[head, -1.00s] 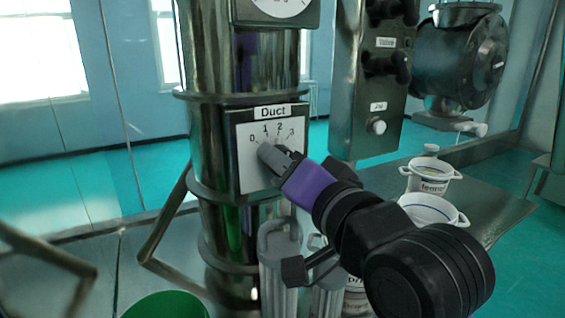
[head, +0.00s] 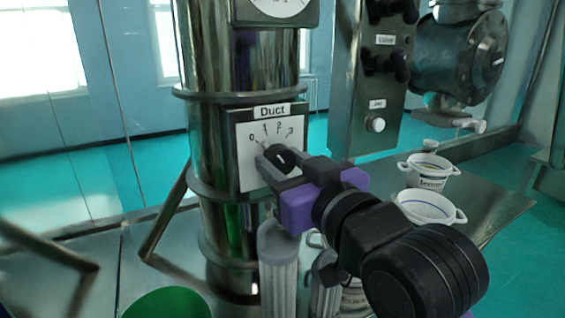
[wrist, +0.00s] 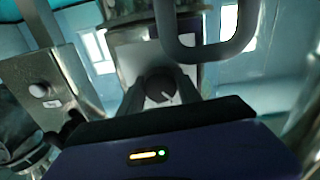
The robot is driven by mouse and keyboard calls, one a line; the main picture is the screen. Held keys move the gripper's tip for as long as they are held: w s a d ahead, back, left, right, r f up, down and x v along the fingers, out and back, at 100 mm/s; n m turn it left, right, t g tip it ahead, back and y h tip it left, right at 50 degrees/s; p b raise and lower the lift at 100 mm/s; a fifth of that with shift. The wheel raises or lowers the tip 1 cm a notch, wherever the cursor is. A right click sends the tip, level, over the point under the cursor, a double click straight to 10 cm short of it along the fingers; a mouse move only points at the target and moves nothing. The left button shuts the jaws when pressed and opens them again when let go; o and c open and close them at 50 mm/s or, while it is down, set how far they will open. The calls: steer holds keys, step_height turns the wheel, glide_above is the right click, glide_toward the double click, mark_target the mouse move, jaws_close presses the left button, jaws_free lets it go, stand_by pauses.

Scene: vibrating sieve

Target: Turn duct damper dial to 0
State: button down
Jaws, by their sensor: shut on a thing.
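The duct damper dial is a dark round knob (head: 282,157) on a white square panel (head: 248,172) labelled "Duct", with a 0 to 3 scale along the top. The panel is fixed to a shiny metal duct. My gripper (head: 275,164) is shut on the knob, with grey fingers on either side of it. In the wrist view the knob (wrist: 160,86) sits between the fingers and carries a short white mark. The fingers cover part of the panel. I cannot tell which number the dial points to.
A round gauge (head: 278,8) sits above the panel. To the right is a metal control box (head: 352,100) with knobs, and a shelf with white cups (head: 432,170). A clear cylinder (head: 278,270) stands below my gripper. A green bowl (head: 166,304) is at the lower left.

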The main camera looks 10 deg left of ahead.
steer(key=shift+n, duration=0.8)
steer(key=c, duration=0.8)
jaws_free()
steer(key=shift+b+v, duration=0.6)
steer(key=shift+v, duration=3.3)
